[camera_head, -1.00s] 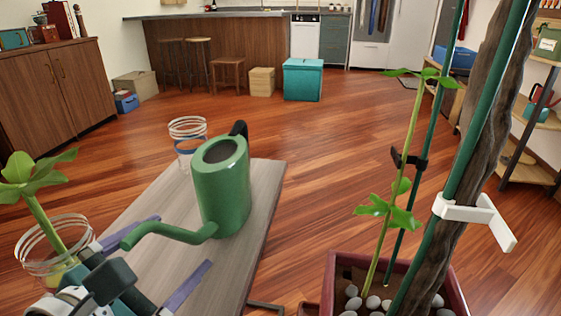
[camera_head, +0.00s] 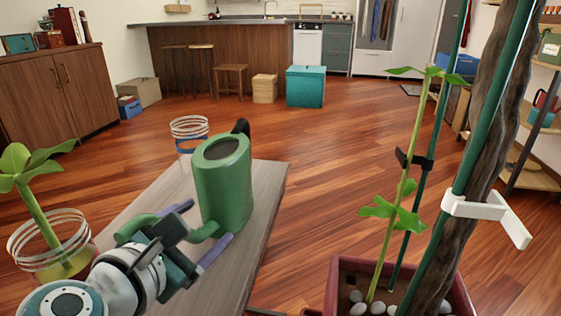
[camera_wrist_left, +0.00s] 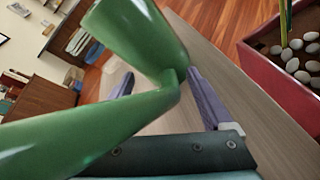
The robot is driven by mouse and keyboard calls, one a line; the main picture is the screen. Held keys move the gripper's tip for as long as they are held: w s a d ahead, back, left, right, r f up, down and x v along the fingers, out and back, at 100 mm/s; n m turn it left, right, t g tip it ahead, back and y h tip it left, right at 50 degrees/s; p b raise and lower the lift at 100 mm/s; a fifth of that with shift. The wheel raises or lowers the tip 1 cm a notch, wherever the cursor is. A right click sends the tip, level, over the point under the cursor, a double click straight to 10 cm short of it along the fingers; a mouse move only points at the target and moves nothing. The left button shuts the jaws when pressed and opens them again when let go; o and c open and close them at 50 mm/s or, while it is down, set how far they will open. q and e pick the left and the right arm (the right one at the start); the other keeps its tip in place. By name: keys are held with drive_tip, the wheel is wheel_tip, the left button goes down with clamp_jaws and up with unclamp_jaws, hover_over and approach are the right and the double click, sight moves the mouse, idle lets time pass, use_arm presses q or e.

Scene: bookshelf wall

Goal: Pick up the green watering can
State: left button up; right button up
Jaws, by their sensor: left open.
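The green watering can (camera_head: 223,190) stands upright on a narrow grey wooden table, its spout toward me and its dark handle on the far side. In the left wrist view, the can (camera_wrist_left: 140,40) and its spout fill much of the picture. My left gripper (camera_head: 201,228) is open, low at the near side of the can, with its purple fingers reaching to either side of the spout's base. In the wrist view, the gripper (camera_wrist_left: 163,95) has a finger on each side of the can; contact cannot be told. My right gripper is not in view.
A glass jar with a plant (camera_head: 50,250) stands at the left, near my left arm. Another clear jar (camera_head: 188,130) stands behind the can. A red planter (camera_head: 335,285) with stones, stakes and a trunk is at the right. The table top (camera_head: 262,200) is bare right of the can.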

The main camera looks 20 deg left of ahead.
use_arm(q)
clamp_jaws()
idle(0.5)
drive_tip(key=shift+w+r, duration=0.1)
drive_tip(key=shift+r, duration=0.1)
idle(0.3)
